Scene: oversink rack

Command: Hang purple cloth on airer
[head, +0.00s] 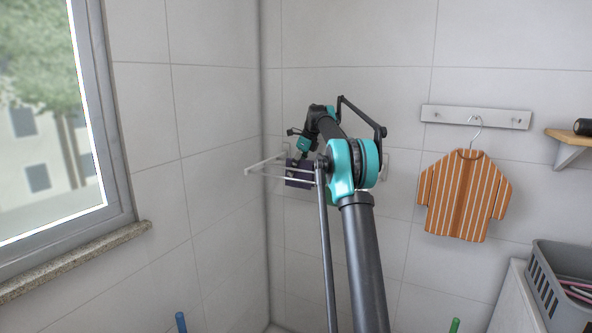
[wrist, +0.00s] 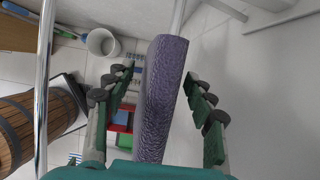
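The purple cloth (wrist: 163,90) hangs folded over a rail of the airer in the wrist view. In the head view the cloth (head: 297,178) is a small dark patch at the white wall airer (head: 262,166), partly behind my arm. The airer's rails (wrist: 46,80) also show in the wrist view. My gripper (wrist: 160,75) is open, with one green-padded finger on each side of the cloth. Gaps show between both fingers and the cloth. In the head view my gripper (head: 300,150) is just above the cloth, and its fingers are hard to make out.
An orange striped shirt (head: 466,195) hangs from a hook strip (head: 476,117) on the right. A grey basket (head: 560,285) and a wooden shelf (head: 568,135) are further right. A window (head: 50,120) is at left. A brown barrel-like container (wrist: 35,125) and white bucket (wrist: 102,42) stand below.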

